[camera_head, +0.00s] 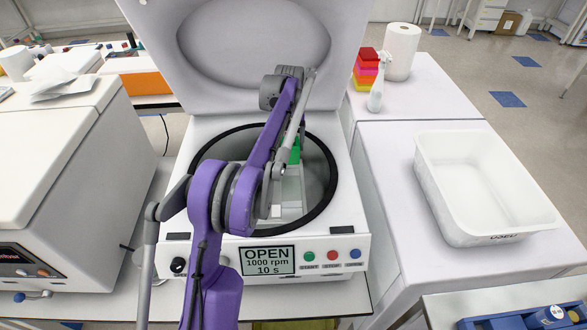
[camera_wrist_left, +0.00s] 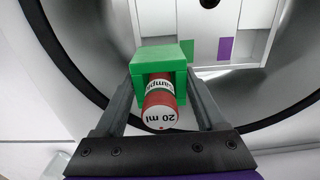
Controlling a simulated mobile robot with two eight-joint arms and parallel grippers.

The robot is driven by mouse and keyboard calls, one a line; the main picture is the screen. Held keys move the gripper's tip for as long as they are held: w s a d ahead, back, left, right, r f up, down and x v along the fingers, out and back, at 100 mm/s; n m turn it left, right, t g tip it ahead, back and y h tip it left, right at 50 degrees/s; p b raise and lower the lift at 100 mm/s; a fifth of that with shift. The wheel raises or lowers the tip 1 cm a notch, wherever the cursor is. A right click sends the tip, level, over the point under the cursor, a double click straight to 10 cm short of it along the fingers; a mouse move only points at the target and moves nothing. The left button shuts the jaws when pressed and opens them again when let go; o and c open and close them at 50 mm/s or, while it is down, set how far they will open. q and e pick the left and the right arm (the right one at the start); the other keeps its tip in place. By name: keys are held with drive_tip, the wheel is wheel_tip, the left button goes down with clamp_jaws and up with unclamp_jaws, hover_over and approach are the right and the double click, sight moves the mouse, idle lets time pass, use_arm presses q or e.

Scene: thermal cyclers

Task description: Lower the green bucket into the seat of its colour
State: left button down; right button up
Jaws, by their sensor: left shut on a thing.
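My left gripper (camera_wrist_left: 160,88) is shut on the green bucket (camera_wrist_left: 165,56), one finger on each side. A red-capped tube (camera_wrist_left: 160,108), labelled 20 ml, sits in the bucket. The bucket is held over the open centrifuge's bowl. Beyond it in the wrist view is the white rotor (camera_wrist_left: 248,42) with a green patch (camera_wrist_left: 188,50), partly hidden by the bucket, and a purple patch (camera_wrist_left: 225,48). In the head view a bit of green (camera_head: 294,153) shows beside my purple arm, above the rotor (camera_head: 292,190). My arm hides the gripper there. The right gripper is not in view.
The centrifuge lid (camera_head: 340,40) stands open behind the bowl; its display (camera_head: 267,260) reads OPEN. The dark bowl rim (camera_head: 335,180) surrounds the rotor. A white tray (camera_head: 480,230), a spray bottle (camera_head: 376,93) and a paper roll (camera_head: 402,52) stand at right. Another machine (camera_head: 50,180) is at left.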

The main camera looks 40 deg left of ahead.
sight(289, 133)
use_arm(q)
wheel_tip(289, 133, down, 4)
drive_tip(key=shift+a+r, duration=0.1)
drive_tip(key=shift+f, duration=2)
unclamp_jaws()
drive_tip(key=shift+f, duration=0.15)
wheel_tip(289, 133, up, 12)
drive_tip(key=shift+r+p, duration=0.2)
drive_tip(key=shift+p, duration=0.1)
